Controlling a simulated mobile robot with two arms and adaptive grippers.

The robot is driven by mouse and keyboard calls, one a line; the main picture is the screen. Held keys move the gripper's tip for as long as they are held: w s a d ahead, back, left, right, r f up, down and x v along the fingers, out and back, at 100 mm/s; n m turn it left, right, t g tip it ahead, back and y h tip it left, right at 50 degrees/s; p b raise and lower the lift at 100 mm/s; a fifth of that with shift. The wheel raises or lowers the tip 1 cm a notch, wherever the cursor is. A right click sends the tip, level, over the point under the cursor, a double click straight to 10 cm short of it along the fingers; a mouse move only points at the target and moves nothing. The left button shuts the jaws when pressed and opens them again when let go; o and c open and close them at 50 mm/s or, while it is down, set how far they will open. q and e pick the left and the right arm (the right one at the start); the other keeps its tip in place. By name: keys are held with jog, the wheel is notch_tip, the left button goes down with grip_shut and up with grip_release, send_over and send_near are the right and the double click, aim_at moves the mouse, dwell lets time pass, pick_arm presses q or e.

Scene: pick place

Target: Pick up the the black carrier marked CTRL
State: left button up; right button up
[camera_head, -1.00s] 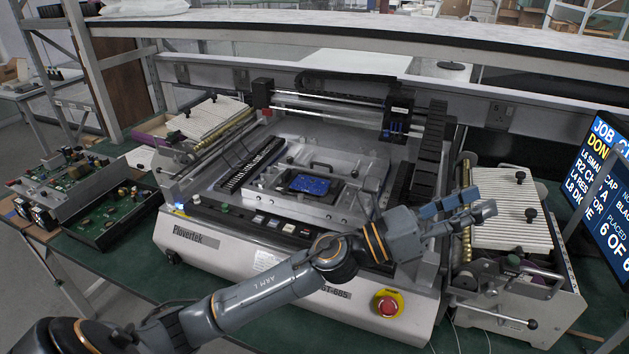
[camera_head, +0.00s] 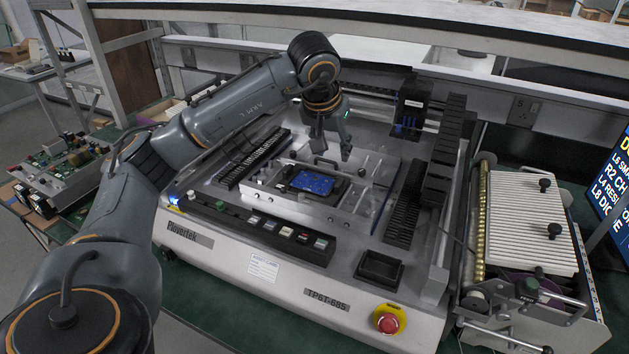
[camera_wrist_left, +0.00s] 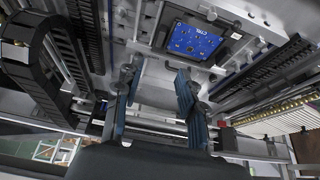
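The black carrier (camera_head: 341,191) lies in the metal fixture at the middle of the machine, with a blue board (camera_head: 312,182) in it. In the left wrist view, the carrier (camera_wrist_left: 158,34) is at the top, and white lettering that seems to read CTRL shows on its blue board (camera_wrist_left: 190,42). My left gripper (camera_head: 332,152) is above and just behind the carrier, fingers pointing down. It is open and empty, and its spread fingers (camera_wrist_left: 159,80) are apart from the carrier. My right gripper is not in view.
A metal fixture plate (camera_head: 268,190) with small knobs and a handle surrounds the carrier. A black placement head (camera_head: 411,105) stands behind right. Dark feeder rows flank the fixture. A small black tray (camera_head: 380,270) and a red stop button (camera_head: 388,321) are at the front.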

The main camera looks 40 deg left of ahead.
pick_arm(q)
send_over(339, 183)
jog(key=s, duration=0.2)
jog(key=f, duration=0.5)
jog(key=f+p, duration=0.1)
jog(key=f, duration=0.1)
jog(key=shift+d+f, duration=0.15)
jog(key=shift+d, duration=0.1)
jog(key=p+x, duration=0.1)
jog(key=x, duration=0.4)
jog(key=shift+s+f+p, duration=0.1)
jog(key=shift+f+p, duration=0.05)
jog(key=shift+p, duration=0.2)
grip_shut()
